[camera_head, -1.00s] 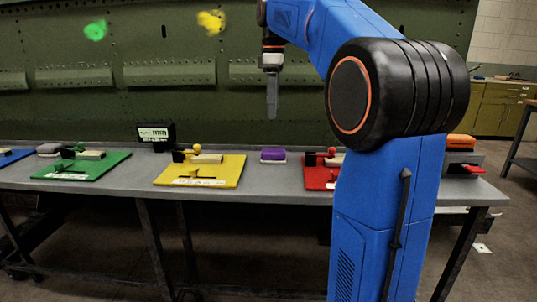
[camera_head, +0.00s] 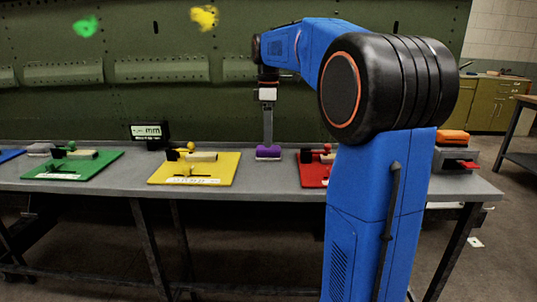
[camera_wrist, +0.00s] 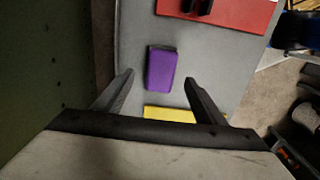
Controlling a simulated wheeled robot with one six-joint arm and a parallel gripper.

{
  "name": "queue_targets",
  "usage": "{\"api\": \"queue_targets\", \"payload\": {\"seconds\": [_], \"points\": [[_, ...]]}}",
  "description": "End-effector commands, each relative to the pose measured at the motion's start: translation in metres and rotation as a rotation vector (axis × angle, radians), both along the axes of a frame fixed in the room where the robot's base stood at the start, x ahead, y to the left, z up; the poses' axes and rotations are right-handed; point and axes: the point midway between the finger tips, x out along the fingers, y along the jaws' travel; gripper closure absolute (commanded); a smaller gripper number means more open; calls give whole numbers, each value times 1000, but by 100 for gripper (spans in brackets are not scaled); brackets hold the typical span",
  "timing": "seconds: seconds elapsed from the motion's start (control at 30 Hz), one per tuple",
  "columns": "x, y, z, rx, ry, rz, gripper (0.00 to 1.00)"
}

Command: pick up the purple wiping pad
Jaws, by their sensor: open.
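The purple wiping pad (camera_head: 268,152) lies on the grey workbench (camera_head: 262,183), between the yellow mat and the red mat. In the wrist view the purple pad (camera_wrist: 161,69) shows whole, just beyond the fingertips and a little left of the middle between them. My gripper (camera_head: 268,142) points straight down over the pad in the head view. In the wrist view my gripper (camera_wrist: 159,76) is open, with its two fingers apart and nothing between them. Whether the fingertips touch the pad cannot be told.
A yellow mat (camera_head: 222,173) with tools lies left of the pad, and a red mat (camera_head: 313,174) lies right of it. A green mat (camera_head: 75,170) and a small display (camera_head: 147,131) stand further left. The green fuselage wall (camera_head: 120,105) rises behind the bench.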

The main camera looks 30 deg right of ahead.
Motion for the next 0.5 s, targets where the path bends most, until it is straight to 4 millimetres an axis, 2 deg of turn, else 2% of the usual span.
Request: {"api": "queue_targets", "payload": {"seconds": [0.17, 0.5], "points": [[0, 0, -9, -1, -1, 0, 35], [-2, 1, -50, 0, 0, 1, 35]]}}
